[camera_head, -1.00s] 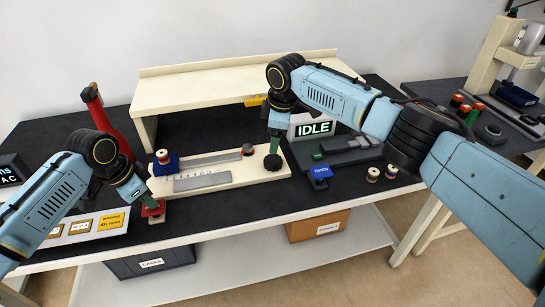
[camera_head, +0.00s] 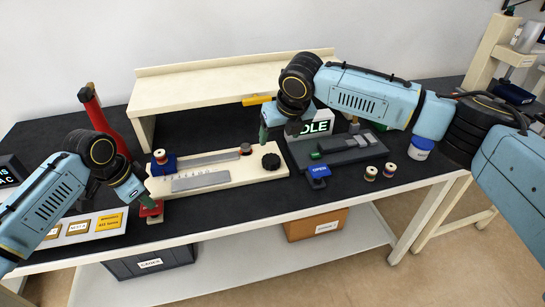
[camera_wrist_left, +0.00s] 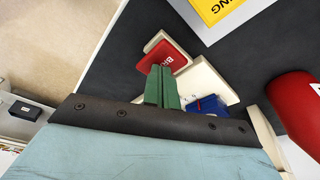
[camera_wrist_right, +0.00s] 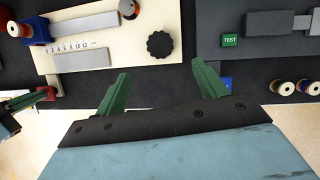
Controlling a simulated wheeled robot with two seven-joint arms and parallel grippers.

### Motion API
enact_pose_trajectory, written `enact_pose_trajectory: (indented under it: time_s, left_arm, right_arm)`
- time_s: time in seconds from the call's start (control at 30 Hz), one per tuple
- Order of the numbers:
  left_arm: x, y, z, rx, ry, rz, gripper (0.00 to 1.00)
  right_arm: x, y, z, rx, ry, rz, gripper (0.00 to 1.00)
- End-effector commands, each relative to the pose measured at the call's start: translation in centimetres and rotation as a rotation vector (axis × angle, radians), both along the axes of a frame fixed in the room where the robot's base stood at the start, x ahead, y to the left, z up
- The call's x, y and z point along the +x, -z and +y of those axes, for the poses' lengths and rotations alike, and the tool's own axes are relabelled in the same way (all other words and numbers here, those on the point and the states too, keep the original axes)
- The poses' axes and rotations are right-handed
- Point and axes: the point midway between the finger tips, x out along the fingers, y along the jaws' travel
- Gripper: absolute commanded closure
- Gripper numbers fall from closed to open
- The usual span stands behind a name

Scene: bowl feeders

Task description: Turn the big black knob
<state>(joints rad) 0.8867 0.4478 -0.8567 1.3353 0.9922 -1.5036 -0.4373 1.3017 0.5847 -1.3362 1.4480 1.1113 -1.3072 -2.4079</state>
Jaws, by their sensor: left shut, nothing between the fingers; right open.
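The big black knob (camera_head: 270,161) stands at the right end of a cream board (camera_head: 235,177) on the dark bench. It shows uncovered in the right wrist view (camera_wrist_right: 160,44), with a scalloped rim. My right gripper (camera_wrist_right: 162,76) is open and empty, its green fingers apart from the knob. In the head view my right gripper (camera_head: 266,133) is above and behind the knob. My left gripper (camera_head: 146,203) is shut and empty at a red block (camera_head: 150,211) left of the board. In the left wrist view its closed fingers (camera_wrist_left: 162,85) overlap the red block (camera_wrist_left: 164,56); contact is unclear.
A grey fixture (camera_head: 345,150) with a blue OPEN block (camera_head: 319,171) stands to the right. A cream shelf (camera_head: 235,85) stands behind.

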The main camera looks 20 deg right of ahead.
Motion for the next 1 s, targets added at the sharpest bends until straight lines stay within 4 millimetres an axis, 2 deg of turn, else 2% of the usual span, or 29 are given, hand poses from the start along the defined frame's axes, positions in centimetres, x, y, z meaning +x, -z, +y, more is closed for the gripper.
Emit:
enact_pose_trajectory:
  time_s: [0.1, 0.27, 0.7, 1.0]
  left_arm:
    - [-0.2, 0.3, 0.0, 0.002, 0.001, 0.008, 1.00]
    - [-0.2, 0.3, 0.0, 0.003, 0.001, 0.009, 1.00]
    - [-0.2, 0.3, 0.0, 0.003, 0.001, 0.009, 1.00]
    - [-0.2, 0.3, 0.0, 0.002, 0.001, 0.008, 1.00]
  right_arm:
    - [-0.3, 0.0, -0.1, -0.028, -0.072, -0.009, 0.29]
    - [-0.1, 1.0, 0.1, -0.037, -0.099, -0.011, 0.29]
    - [2.9, 8.5, 0.8, -0.037, -0.096, -0.009, 0.29]
    - [3.9, 10.9, 1.0, -0.036, -0.095, -0.011, 0.29]
